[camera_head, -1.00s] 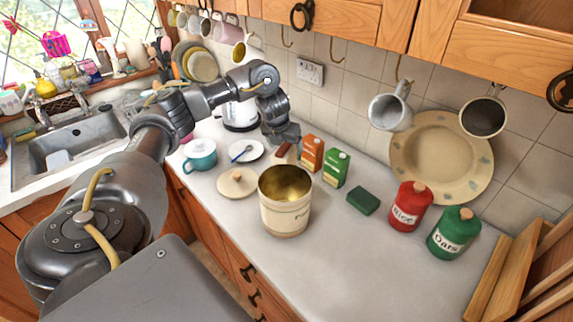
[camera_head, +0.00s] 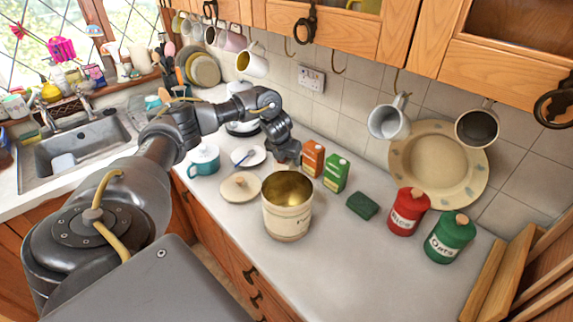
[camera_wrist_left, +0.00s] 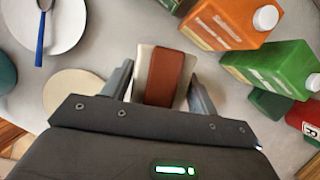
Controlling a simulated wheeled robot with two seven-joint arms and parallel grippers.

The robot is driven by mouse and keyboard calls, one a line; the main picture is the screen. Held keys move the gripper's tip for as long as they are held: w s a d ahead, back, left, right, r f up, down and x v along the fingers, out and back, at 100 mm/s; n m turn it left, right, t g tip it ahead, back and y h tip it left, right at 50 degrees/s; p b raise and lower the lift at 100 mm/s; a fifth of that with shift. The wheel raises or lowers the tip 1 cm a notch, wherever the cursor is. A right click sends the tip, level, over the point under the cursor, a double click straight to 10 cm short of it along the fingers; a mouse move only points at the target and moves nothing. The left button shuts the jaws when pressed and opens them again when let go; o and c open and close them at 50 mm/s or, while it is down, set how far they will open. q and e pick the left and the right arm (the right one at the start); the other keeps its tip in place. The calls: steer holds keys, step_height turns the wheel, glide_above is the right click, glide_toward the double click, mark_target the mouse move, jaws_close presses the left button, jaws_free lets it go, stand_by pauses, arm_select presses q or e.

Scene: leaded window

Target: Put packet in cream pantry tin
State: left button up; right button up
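The packet (camera_wrist_left: 165,77), cream with a brown band, shows in the left wrist view between the fingers of my left gripper (camera_wrist_left: 160,88). The fingers stand apart on either side of it; whether they touch it is unclear. In the head view my left gripper (camera_head: 289,158) is low over the counter, behind the tin and left of the cartons, and hides the packet. The cream pantry tin (camera_head: 287,222) stands upright and open on the counter, with a gold-coloured inside. My right gripper is not in view.
An orange carton (camera_head: 312,158) and a green carton (camera_head: 335,173) stand close right of my left gripper. A round lid (camera_head: 240,187), a plate with a spoon (camera_head: 247,157) and a teal pot (camera_head: 203,160) lie left. A green sponge (camera_head: 362,206) and red canister (camera_head: 408,212) are right.

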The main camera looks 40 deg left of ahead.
arm_select(q)
steer(key=c, duration=1)
steer(key=b+v, duration=0.1)
steer(key=v, duration=0.3)
steer(key=a+b+v, duration=0.1)
steer(key=v, duration=0.1)
steer(key=shift+w+r+b, duration=0.15)
steer(key=shift+w+b, duration=0.05)
steer(key=shift+b, duration=0.15)
steer(key=s+r+p, duration=0.1)
steer(key=r, duration=0.1)
steer(key=s+r, duration=0.2)
steer(key=shift+a+p, duration=0.1)
steer(key=shift+p, duration=0.3)
steer(key=s+r+p, duration=0.2)
steer(key=s+r, duration=0.1)
steer(key=s, duration=0.6)
steer(key=shift+a+r, duration=0.15)
steer(key=shift+r, duration=0.05)
steer(key=shift+f, duration=0.1)
